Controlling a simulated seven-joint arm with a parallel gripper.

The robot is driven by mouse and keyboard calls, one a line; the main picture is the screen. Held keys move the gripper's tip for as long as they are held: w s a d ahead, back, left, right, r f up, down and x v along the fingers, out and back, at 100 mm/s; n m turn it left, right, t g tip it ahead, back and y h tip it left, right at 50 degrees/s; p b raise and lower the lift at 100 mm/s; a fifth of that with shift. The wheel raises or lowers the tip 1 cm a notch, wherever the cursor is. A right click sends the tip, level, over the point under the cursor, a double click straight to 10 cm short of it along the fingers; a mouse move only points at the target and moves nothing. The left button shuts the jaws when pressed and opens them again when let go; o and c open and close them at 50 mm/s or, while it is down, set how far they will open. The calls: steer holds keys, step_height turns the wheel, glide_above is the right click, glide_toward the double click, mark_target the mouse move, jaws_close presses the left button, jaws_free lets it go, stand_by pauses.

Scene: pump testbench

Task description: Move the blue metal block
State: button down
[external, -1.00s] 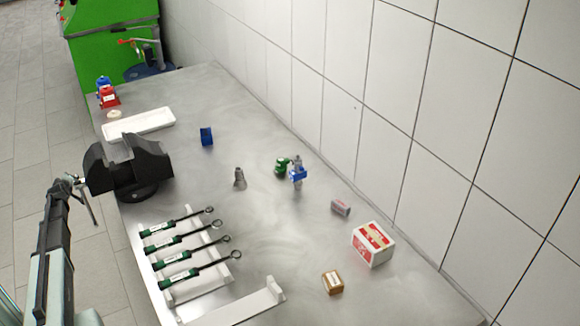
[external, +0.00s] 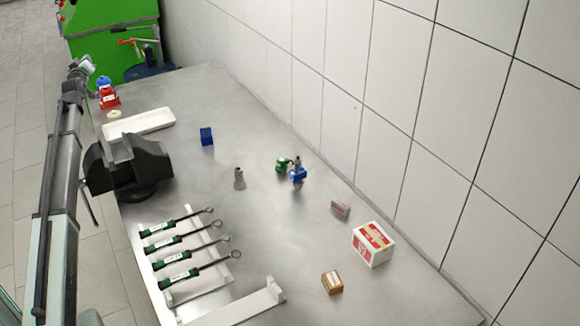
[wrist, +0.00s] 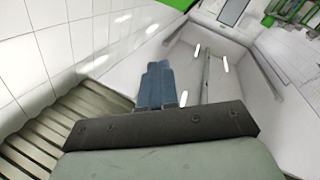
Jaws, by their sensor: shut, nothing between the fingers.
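The blue metal block (external: 206,136) stands on the steel table in the external view, right of the white tray. My gripper (wrist: 157,68) shows in the wrist view with its fingers together and nothing between them. In the external view my arm rises along the left side, and its end (external: 82,66) is above the far left edge of the table, well away from the block. The wrist view does not show the block.
A black vise (external: 130,165) stands at the table's left edge, near a white tray (external: 138,123). A red and blue item (external: 108,95) is at the far left corner. Green-handled tools (external: 180,277) lie on a white rack. A red-white box (external: 373,244) sits near the wall.

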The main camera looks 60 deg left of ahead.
steer(key=w+d+f+m+t+h, duration=0.1)
steer(key=w+d+f+h, duration=0.1)
steer(key=w, duration=0.4)
steer(key=w+d+f+h, duration=0.1)
steer(key=w+f+h, duration=0.1)
steer(key=w, duration=0.4)
steer(key=m+g+h, duration=0.1)
steer(key=g+h, duration=0.2)
steer(key=h, duration=0.6)
glide_above(204, 131)
steer(key=s, duration=0.4)
step_height(204, 131, down, 17)
steer(key=w+d+f+g+h, duration=0.1)
steer(key=d, duration=0.3)
steer(key=w+d+f+g+h, duration=0.1)
steer(key=w+d+f, duration=0.1)
steer(key=d, duration=0.2)
steer(key=w+d+f+g, duration=0.1)
steer(key=d+f, duration=0.1)
steer(key=d, duration=0.2)
steer(key=shift+w+g+h, duration=0.15)
steer(key=shift+g+h, duration=0.25)
steer(key=a, duration=1.2)
steer(key=shift+a, duration=0.25)
steer(key=shift+d+f, duration=0.3)
steer(key=shift+f, duration=0.55)
steer(key=shift+f, duration=0.1)
